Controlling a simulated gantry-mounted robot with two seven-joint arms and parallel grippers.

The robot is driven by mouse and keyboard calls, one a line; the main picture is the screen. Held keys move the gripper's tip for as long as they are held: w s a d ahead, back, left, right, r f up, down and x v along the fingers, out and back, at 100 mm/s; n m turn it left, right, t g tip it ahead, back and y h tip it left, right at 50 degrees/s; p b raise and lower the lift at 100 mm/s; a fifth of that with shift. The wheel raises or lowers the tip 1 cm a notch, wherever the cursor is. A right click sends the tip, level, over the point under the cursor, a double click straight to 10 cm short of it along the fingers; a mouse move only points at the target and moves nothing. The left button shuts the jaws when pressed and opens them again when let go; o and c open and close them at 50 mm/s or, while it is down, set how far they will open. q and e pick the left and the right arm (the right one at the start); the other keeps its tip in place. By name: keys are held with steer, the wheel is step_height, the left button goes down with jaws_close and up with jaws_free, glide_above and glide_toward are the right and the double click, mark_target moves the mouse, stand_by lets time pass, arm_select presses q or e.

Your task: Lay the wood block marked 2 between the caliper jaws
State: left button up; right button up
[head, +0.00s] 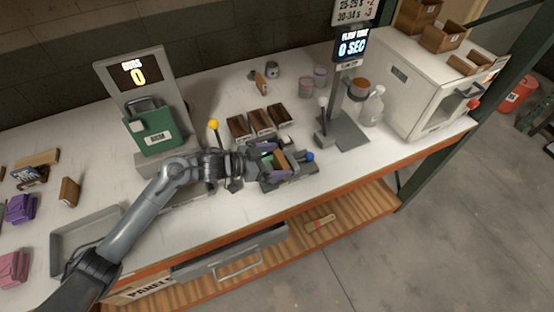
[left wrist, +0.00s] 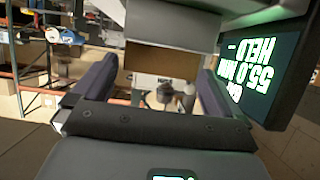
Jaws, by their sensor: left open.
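My left gripper (head: 279,161) is over the caliper (head: 292,178), a dark grey station with a blue knob near the bench's front edge. Its fingers are open on either side of a brown wood block (head: 281,163), which sits at the caliper. In the left wrist view the block (left wrist: 150,62) shows between the two purple-grey fingers (left wrist: 157,72), beneath a pale grey part. No number can be read on it, and its contact with the jaws is hidden. A lit display (left wrist: 272,68) reads 55.0 MM HELD, upside down. My right gripper is not in view.
Dark-topped bins (head: 261,122) stand just behind the caliper. A lever post (head: 213,138) with a yellow ball is left of it, and a timer stand (head: 345,130) is right. A green machine (head: 152,131) and grey tray (head: 75,240) are further left. A white oven (head: 415,95) stands right.

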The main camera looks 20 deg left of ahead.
arm_select(q)
steer(key=p+v, duration=0.1)
steer(key=v, duration=1)
steer(key=shift+r, duration=0.15)
